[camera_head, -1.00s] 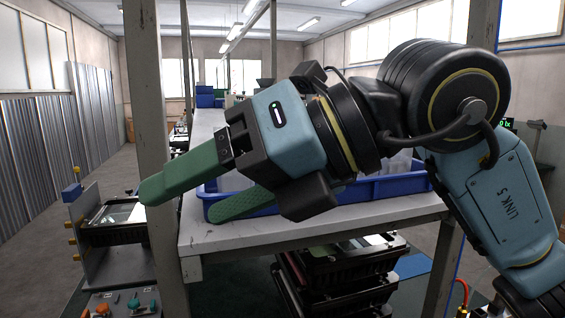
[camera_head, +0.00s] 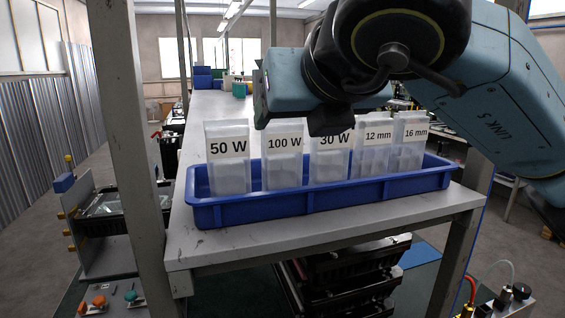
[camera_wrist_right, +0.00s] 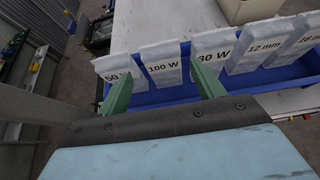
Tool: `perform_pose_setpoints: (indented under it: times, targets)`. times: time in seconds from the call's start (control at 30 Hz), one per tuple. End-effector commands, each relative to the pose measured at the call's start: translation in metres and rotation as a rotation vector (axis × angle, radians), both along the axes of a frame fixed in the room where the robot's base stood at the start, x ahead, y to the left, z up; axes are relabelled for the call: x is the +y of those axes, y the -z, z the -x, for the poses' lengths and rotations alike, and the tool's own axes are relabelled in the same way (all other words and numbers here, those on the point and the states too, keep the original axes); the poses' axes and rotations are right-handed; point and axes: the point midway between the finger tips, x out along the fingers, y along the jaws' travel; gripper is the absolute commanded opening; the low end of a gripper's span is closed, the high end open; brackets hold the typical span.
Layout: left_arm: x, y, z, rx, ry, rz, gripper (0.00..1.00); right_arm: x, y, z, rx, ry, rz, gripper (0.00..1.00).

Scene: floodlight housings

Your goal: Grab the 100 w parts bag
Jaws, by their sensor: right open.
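The 100 W parts bag (camera_head: 282,168) is a clear, upright bag with a white label, second from the left in a blue tray (camera_head: 330,200). My left gripper is not in view.
The 50 W bag (camera_head: 229,160) stands left of it and the 30 W bag (camera_head: 330,165) right, both close. The 12 mm (camera_head: 372,155) and 16 mm (camera_head: 409,150) bags stand farther right. A shelf post (camera_head: 128,130) rises left of the tray.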

Motion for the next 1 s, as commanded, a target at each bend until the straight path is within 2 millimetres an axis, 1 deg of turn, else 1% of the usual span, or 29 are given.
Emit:
perform_pose_setpoints:
  times: [0.17, 0.3, 0.4, 0.5, 0.7, 0.73, 0.77, 1.0]
  targets:
    - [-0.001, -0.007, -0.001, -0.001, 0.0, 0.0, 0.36, 0.003, 0.005, -0.012, 0.004, 0.002, 0.0, 0.67]
    - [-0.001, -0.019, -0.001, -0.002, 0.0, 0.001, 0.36, 0.007, 0.014, -0.032, 0.005, 0.0, 0.002, 0.67]
    - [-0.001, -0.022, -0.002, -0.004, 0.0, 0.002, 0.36, 0.011, 0.021, -0.042, 0.004, 0.0, 0.0, 0.67]
    - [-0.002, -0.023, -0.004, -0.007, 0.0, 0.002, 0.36, 0.013, 0.024, -0.047, 0.001, 0.0, -0.001, 0.67]
    - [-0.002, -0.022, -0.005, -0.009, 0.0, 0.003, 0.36, 0.013, 0.026, -0.048, 0.001, -0.001, 0.0, 0.67]
    - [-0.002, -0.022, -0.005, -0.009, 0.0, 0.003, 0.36, 0.013, 0.026, -0.048, 0.001, -0.001, 0.0, 0.66]
    - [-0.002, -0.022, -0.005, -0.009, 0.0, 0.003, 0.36, 0.013, 0.026, -0.048, 0.001, -0.001, 0.0, 0.62]
    - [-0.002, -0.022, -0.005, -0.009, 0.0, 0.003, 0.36, 0.013, 0.025, -0.048, 0.001, -0.001, 0.0, 0.31]
